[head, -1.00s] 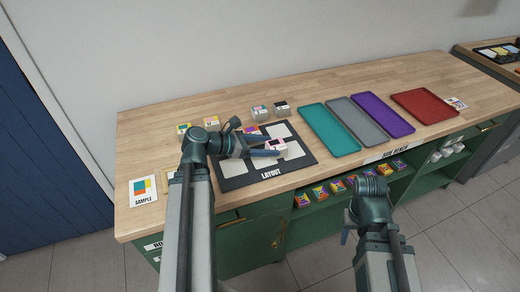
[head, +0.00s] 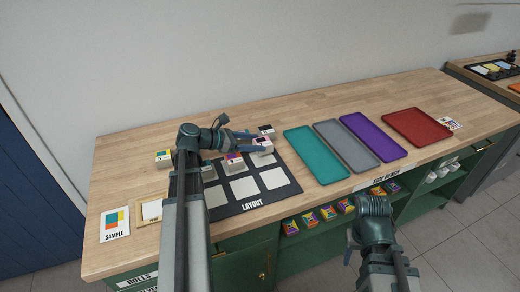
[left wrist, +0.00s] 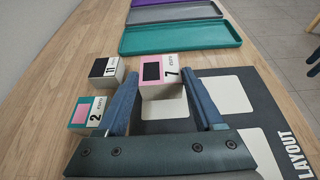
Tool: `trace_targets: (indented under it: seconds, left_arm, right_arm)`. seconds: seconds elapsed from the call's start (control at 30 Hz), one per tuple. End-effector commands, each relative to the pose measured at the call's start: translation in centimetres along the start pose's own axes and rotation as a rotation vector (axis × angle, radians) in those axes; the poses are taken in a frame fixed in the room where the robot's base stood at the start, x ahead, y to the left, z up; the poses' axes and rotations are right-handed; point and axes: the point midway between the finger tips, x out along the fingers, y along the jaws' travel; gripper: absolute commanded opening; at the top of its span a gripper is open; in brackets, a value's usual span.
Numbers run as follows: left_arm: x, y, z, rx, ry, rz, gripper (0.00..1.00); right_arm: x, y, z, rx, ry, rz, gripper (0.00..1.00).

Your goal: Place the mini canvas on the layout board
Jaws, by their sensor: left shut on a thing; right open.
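The mini canvas (head: 262,146) is a small white block with a pink and black top. In the left wrist view the canvas (left wrist: 165,74) shows the number 7. My left gripper (head: 250,141) is shut on it, over the far right part of the layout board (head: 287,192). A pale square shows just below the canvas in the left wrist view; I cannot tell whether they touch. The black board (left wrist: 240,125) has pale squares, and the near row is bare. Other blocks show at its far row, partly hidden by my left arm. My right gripper (head: 350,244) is open and empty, in front of the bench.
Block 11 (left wrist: 106,72) and block 2 (left wrist: 88,112) stand close beyond the held canvas. A teal tray (head: 316,155), grey tray (head: 346,147), purple tray (head: 373,138) and red tray (head: 417,127) lie to the right. A sample card (head: 115,223) lies at the left.

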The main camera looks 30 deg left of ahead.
Motion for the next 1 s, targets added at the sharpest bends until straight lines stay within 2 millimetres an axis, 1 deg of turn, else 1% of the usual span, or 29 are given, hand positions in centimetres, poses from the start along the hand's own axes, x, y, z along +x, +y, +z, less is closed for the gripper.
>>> trace_targets:
  seconds: [0.17,0.4,0.47,0.73,0.9,0.93,1.0]
  left_arm:
    - [0.0,-0.1,-0.5,0.000,0.000,0.000,0.15]
    - [0.2,0.1,-3.4,-0.002,0.000,0.004,0.15]
    - [0.2,0.1,-3.9,-0.002,0.000,0.005,0.15]
    - [0.0,0.1,-3.8,-0.002,0.000,0.005,0.15]
    - [0.2,0.1,-4.2,-0.002,0.000,0.005,0.15]
    - [0.1,0.1,-4.1,-0.002,0.000,0.005,0.74]
    - [0.1,0.1,-4.0,-0.002,0.000,0.005,0.87]
  right_arm:
    - [0.5,-0.1,0.0,0.000,0.000,0.000,0.50]
    - [3.2,-0.3,-0.2,0.000,0.000,0.000,0.50]
    - [3.6,-0.4,-0.2,-0.001,0.000,0.000,0.50]
    - [3.5,-0.3,-0.2,-0.001,0.000,0.000,0.50]
    - [4.0,-0.4,-0.2,-0.001,0.000,0.000,0.50]
    - [3.8,-0.4,-0.2,-0.001,0.000,0.000,0.50]
    - [3.8,-0.4,-0.2,-0.001,0.000,0.000,0.50]
